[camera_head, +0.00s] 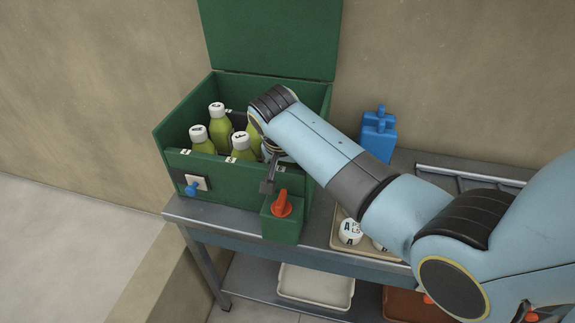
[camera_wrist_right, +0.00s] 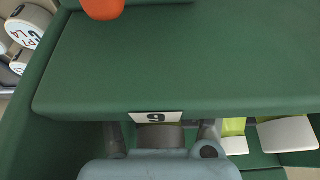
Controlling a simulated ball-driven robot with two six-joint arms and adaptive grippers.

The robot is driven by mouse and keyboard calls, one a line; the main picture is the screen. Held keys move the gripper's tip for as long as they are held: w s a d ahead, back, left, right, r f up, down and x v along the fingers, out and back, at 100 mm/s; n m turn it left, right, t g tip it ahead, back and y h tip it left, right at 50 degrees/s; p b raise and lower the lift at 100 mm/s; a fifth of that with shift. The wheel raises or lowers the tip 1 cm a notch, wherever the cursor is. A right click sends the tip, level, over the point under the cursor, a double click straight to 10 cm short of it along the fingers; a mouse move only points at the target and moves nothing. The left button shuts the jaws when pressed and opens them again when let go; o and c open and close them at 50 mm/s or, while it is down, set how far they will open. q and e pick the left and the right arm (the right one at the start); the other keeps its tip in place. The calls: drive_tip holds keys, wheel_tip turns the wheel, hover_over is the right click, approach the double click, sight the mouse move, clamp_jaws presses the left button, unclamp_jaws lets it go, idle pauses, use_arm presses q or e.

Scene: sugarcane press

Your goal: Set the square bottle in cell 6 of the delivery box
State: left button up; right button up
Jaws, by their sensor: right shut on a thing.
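The green delivery box (camera_head: 228,187) stands open on the table in the head view, its lid raised at the back. Several yellow-green bottles with white caps stand inside. My right gripper (camera_wrist_right: 162,136) is down at the box's front right, just behind a wall label reading 6 or 9 upside down (camera_wrist_right: 157,117). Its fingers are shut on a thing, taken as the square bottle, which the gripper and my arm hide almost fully. I cannot tell whether its base touches the cell floor. My left gripper is out of view.
An orange knob (camera_head: 282,204) sits on the green block at the box's front. Neighbouring bottles (camera_head: 240,147) stand close on the left. Blue bottle-like containers (camera_head: 379,136) stand behind my right arm.

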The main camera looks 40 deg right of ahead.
drive_tip(key=o, duration=1.1)
drive_tip(key=shift+f, duration=0.1)
drive_tip(key=shift+o, duration=0.2)
drive_tip(key=v, duration=1.2)
drive_tip(key=shift+p, duration=0.3)
drive_tip(key=shift+r, duration=0.25)
